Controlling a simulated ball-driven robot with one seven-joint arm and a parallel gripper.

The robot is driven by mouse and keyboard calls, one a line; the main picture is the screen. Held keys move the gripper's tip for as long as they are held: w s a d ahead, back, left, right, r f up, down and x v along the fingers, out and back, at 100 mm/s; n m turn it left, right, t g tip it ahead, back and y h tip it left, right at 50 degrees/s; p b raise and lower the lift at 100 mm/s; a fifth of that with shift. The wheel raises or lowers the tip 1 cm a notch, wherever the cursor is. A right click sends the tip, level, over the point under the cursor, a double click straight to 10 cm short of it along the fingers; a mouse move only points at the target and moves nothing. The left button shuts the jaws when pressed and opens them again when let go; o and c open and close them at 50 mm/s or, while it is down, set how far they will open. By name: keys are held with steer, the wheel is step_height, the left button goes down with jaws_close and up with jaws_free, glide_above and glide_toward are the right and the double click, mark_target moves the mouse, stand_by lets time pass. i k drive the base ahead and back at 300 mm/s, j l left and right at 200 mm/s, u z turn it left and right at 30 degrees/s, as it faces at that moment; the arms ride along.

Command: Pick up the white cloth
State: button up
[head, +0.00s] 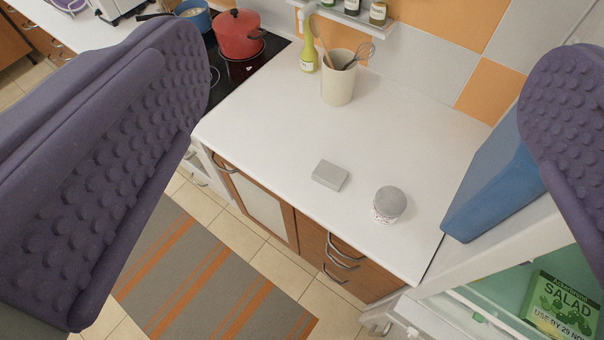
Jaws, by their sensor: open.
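I see nothing that is clearly a white cloth. A small flat pale-grey block (330,175) lies on the white counter (290,125), near its front edge; I cannot tell whether it is a folded cloth. My gripper (367,95) has two purple studded fingers, one large at the left and one at the right edge. They are wide apart with nothing between them, and they hang above and well short of the counter. The fingers hide parts of the left and right sides.
A jar with a grey lid (389,204) stands right of the block. A utensil cup (338,80) and a yellow-green bottle (308,55) stand at the back. A red pot (239,36) is on the stove. A blue box (495,185) and an open fridge compartment with a green salad pack (560,305) are at right.

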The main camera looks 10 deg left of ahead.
mark_target(330, 175)
steer(key=i+j, duration=0.15)
steer(key=i, duration=0.55)
steer(key=i+j+u, duration=0.15)
steer(key=i, duration=0.55)
